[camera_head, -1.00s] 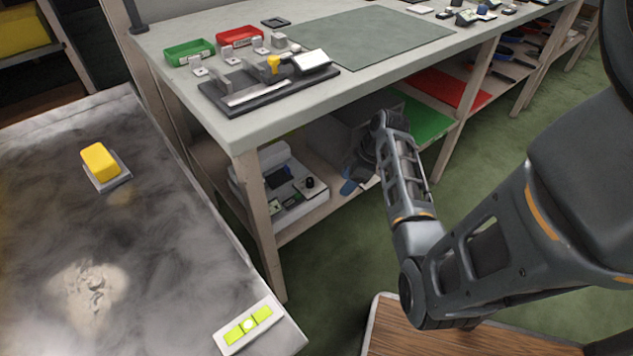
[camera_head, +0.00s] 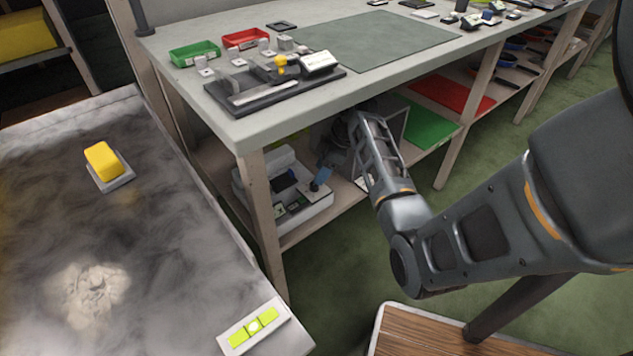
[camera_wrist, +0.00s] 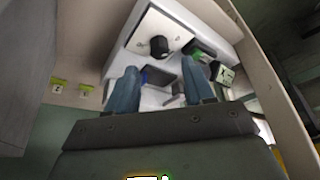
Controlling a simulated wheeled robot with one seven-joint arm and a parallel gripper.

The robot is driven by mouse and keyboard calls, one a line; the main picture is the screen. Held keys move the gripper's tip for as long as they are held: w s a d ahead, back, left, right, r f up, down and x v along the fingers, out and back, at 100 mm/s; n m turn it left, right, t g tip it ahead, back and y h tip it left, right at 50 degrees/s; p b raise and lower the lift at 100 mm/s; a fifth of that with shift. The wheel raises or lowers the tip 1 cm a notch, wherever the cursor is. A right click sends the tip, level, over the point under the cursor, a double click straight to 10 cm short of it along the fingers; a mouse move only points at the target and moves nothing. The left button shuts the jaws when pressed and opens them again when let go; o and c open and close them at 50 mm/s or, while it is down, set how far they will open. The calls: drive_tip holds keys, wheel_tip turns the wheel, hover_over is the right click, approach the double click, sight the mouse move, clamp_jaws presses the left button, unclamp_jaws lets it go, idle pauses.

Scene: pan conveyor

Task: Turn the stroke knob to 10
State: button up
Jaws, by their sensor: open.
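A white machine (camera_head: 312,214) stands on the lower shelf under the workbench. In the wrist view the machine (camera_wrist: 172,17) fills the upper middle, with a black round knob (camera_wrist: 159,46) on a white panel. My gripper (camera_wrist: 159,66) is open, its two blue fingers pointing at the machine. The knob shows between and beyond the fingertips, apart from both. In the head view one blue finger (camera_head: 322,179) shows near the machine's right end; the knob is not clearly visible there. I cannot read any scale marks or the knob's setting.
The workbench top (camera_head: 225,122) lies above the shelf, and its front leg (camera_head: 262,225) stands left of my arm. Green (camera_head: 432,128) and red (camera_head: 455,92) sheets lie on the shelf to the right. A dusty table (camera_head: 190,290) with a yellow-topped block (camera_head: 103,160) is at left.

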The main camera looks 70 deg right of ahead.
sight(314, 186)
drive_tip(key=b+x, duration=0.1)
drive_tip(key=x, duration=0.4)
drive_tip(key=shift+s, duration=0.1)
clamp_jaws()
idle(0.4)
